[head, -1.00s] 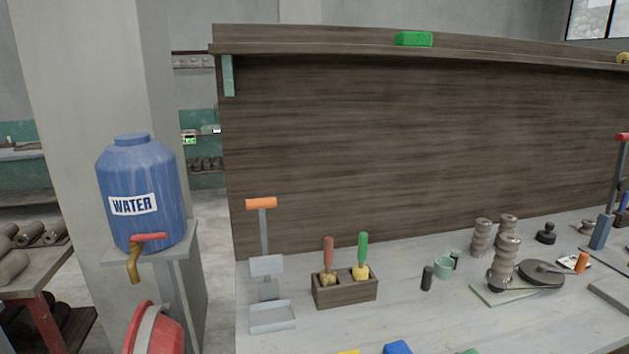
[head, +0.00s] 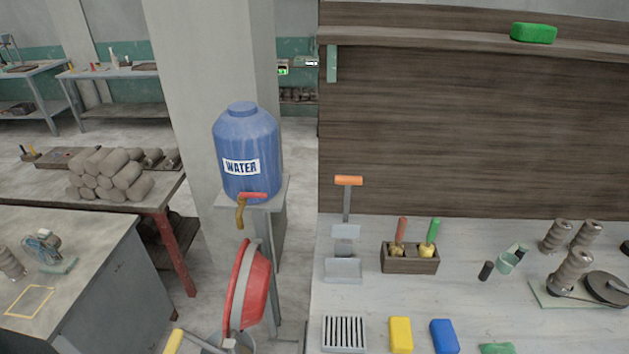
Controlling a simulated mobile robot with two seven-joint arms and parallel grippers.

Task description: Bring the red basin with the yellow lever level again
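The red basin (head: 252,290) is in the lower middle of the head view, below the blue water tank. It is tipped steeply on its side, its grey rim (head: 238,285) facing left. A yellow lever (head: 174,342) shows at the bottom edge, left of the basin, beside grey metal parts of what looks like its stand. The lower part of the stand is cut off by the frame. Neither of my grippers is in view.
The blue water tank (head: 246,150) with its red-handled tap (head: 241,208) stands above the basin. The workbench (head: 380,310) on the right holds sponges, a drain grate and tools. A grey table (head: 70,270) stands left, with floor between.

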